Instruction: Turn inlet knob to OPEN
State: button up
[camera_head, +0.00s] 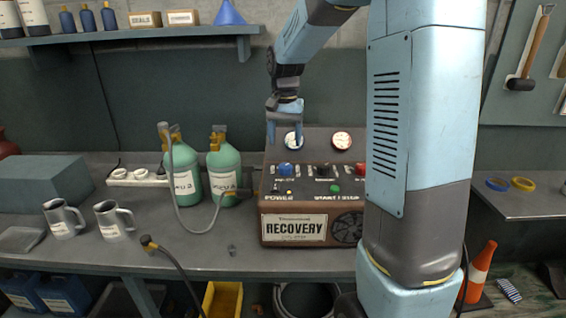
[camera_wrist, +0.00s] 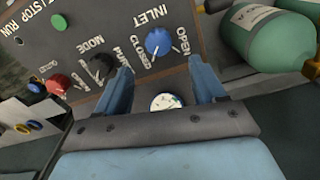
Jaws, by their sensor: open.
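The blue inlet knob (camera_head: 285,169) is on the top left of the recovery machine's sloped panel (camera_head: 308,200). In the wrist view the blue inlet knob (camera_wrist: 158,41) sits between the printed words CLOSED and OPEN.
A black mode knob (camera_head: 323,170), a red knob (camera_head: 361,168) and a green button (camera_head: 335,188) share the panel. Two gauges (camera_head: 341,140) rise behind it. Green cylinders (camera_head: 222,168) with a hose stand left of the machine. Mugs (camera_head: 112,221) are farther left.

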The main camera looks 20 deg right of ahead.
aim_at(285, 165)
notch_tip(285, 165, down, 8)
jog(key=shift+f, duration=0.25)
